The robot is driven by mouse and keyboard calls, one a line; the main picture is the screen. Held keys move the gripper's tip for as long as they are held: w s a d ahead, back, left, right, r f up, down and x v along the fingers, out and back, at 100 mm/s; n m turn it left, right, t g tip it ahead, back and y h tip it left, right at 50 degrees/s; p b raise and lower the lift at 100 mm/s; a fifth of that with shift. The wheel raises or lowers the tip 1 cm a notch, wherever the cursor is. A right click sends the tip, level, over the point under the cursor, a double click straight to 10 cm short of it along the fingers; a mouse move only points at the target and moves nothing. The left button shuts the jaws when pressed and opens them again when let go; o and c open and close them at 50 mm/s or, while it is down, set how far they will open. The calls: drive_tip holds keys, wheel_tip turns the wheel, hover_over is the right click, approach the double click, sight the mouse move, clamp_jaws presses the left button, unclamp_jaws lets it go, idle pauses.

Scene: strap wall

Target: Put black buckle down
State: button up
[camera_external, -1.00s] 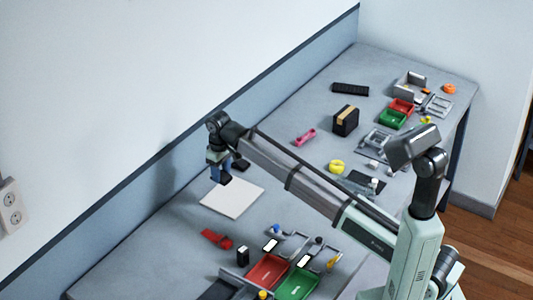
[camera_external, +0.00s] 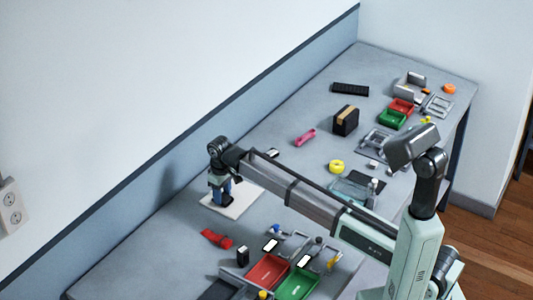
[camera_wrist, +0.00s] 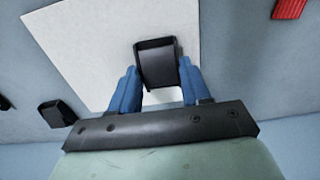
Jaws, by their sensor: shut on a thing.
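The black buckle (camera_wrist: 157,62) is between the blue fingers of my gripper (camera_wrist: 158,80) in the wrist view. My gripper is shut on it. Behind the buckle is a white square sheet (camera_wrist: 88,40). In the external view my gripper (camera_external: 221,198) points down over the white sheet (camera_external: 243,203), with its fingertips at or just above it. Whether the buckle touches the sheet I cannot tell. The buckle is too small and dark to make out clearly in the external view.
A second black piece (camera_wrist: 56,113) lies beside the sheet. A red strap (camera_external: 216,238) lies in front of it. Red (camera_external: 268,271) and green (camera_external: 298,283) trays stand nearer the front. A pink piece (camera_external: 305,137) and black box (camera_external: 345,120) lie farther back. The wall runs along the left.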

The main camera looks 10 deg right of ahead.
drive_tip(key=shift+f, duration=0.1)
drive_tip(key=o, duration=1.1)
wheel_tip(320, 180, up, 12)
idle(0.4)
